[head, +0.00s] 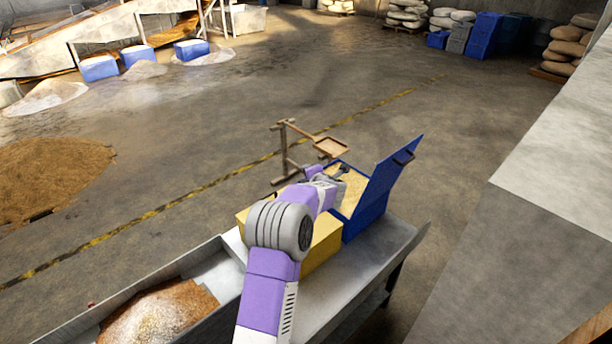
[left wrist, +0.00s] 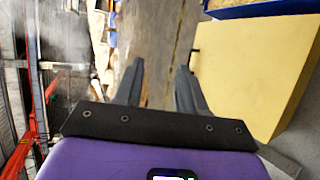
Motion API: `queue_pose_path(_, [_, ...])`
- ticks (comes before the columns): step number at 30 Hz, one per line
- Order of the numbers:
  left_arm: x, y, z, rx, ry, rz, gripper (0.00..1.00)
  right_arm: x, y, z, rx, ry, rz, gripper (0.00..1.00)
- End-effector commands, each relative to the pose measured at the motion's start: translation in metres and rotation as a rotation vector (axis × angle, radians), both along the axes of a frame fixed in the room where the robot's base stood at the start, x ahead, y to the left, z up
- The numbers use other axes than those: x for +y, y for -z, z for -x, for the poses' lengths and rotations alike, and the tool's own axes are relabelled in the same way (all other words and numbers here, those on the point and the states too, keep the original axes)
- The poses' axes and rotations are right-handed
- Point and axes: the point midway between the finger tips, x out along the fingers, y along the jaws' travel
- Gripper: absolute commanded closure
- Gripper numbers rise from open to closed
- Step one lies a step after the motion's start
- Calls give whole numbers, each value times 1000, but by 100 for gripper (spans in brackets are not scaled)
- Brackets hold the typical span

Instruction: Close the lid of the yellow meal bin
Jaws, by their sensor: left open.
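The yellow meal bin (head: 322,248) stands on the metal bench, partly hidden behind my left arm in the head view. In the left wrist view the yellow bin (left wrist: 250,60) shows as a broad, plain yellow surface with no grain visible, so its lid looks down. My left gripper (head: 341,171) is above the area where the yellow bin meets the blue bin. In the left wrist view its two fingers (left wrist: 160,68) are apart with nothing between them, beside the yellow surface. My right gripper is out of view.
A blue bin (head: 368,216) with grain inside stands beside the yellow one, its blue lid (head: 391,178) raised. A wooden stand (head: 285,158) with a tray is behind. A metal trough (head: 110,325) holds grain at front left. A large grey block (head: 545,215) is at right.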

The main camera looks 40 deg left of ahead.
Motion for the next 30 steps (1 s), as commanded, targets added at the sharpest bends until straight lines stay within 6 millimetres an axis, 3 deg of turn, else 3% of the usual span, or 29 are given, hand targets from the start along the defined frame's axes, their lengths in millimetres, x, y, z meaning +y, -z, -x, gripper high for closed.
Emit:
queue_pose_path(9, [-26,-13,15,0,1,-1,60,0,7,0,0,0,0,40])
queue_pose_path(30, [-27,-13,15,1,-1,-1,60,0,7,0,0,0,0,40])
